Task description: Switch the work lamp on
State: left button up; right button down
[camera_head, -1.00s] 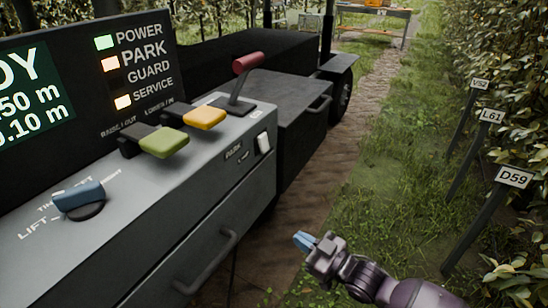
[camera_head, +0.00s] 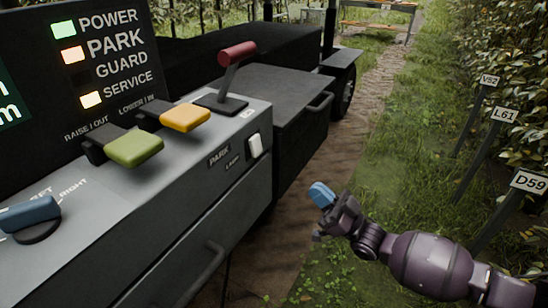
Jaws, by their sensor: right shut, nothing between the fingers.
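The work lamp itself is not clearly in view. My right gripper (camera_head: 321,194) has blue fingertips that are shut with nothing between them. It is in the air right of and below the switch, clearly apart from it, over the path and grass edge. My left gripper is not in view.
The grey console (camera_head: 190,185) carries a green lever (camera_head: 134,149), a yellow lever (camera_head: 185,117), a red-handled park lever (camera_head: 238,54) and a blue knob (camera_head: 30,214). A drawer handle (camera_head: 205,272) sticks out below.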

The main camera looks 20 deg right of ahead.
aim_at(261, 150)
jog(key=x, duration=0.4)
jog(key=f+x, duration=0.1)
jog(key=x, duration=0.3)
jog(key=w+a+f+x, duration=0.1)
jog(key=x, duration=0.2)
jog(key=shift+w+a+r+b, duration=0.15)
jog(key=shift+w+r+b, duration=0.1)
jog(key=shift+b, duration=0.15)
jog(key=shift+w+a, duration=0.3)
jog(key=shift+w, duration=0.1)
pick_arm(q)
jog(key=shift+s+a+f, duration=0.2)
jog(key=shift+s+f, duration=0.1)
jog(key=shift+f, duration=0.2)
pick_arm(e)
jog(key=shift+a, duration=0.1)
